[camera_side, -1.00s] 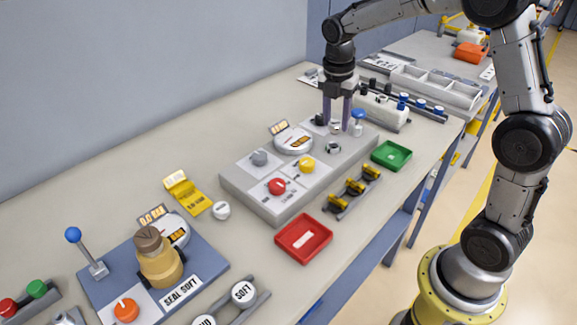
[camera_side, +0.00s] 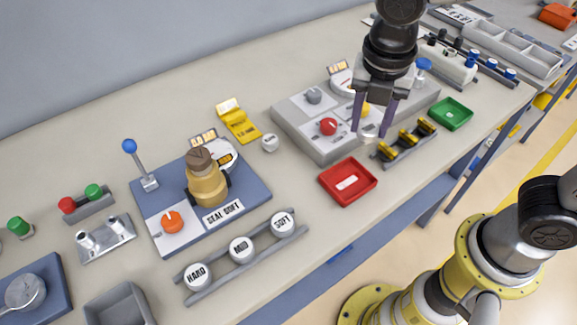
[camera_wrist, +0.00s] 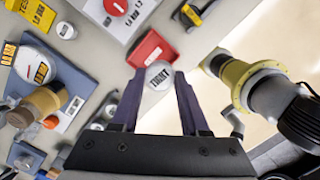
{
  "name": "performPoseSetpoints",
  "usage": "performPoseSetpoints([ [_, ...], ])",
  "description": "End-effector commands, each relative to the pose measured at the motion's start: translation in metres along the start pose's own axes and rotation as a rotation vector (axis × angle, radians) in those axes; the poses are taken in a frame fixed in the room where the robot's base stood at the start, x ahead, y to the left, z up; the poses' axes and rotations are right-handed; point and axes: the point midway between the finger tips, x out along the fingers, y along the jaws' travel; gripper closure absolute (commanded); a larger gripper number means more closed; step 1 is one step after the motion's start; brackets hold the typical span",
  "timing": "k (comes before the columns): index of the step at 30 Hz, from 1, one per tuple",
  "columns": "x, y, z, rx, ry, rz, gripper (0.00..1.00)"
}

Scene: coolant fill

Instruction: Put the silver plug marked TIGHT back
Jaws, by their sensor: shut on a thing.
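My gripper (camera_side: 371,125) is shut on the silver plug (camera_side: 369,134), which sits between its fingertips. In the wrist view the plug's round pale face (camera_wrist: 160,76) reads TIGHT, and the fingers flank it on both sides. The gripper hangs at the front side of the grey block (camera_side: 322,146), near the red tray (camera_side: 348,196) and the rack of yellow-and-black parts (camera_side: 406,143). The plug appears to be off the table. The arm hides part of the grey block, including part of its gauge.
A green tray (camera_side: 451,114) stands to the right. The blue plate (camera_side: 252,190) with a brass-coloured fitting (camera_side: 206,184) is at left. A rack (camera_side: 262,250) holds discs marked HARD, MID and SOFT. Bare table lies between the red tray and that rack.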

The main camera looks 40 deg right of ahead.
Motion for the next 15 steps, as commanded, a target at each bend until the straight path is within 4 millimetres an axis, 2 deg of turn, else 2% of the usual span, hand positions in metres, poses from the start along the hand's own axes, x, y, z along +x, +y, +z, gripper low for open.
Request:
performPoseSetpoints([
  [3, -0.007, 0.003, -0.017, -0.056, 0.000, 0.008, 1.00],
  [8, -0.004, 0.013, -0.023, -0.079, 0.000, 0.007, 1.00],
  [15, 0.020, 0.063, -0.018, -0.078, 0.000, 0.006, 1.00],
])
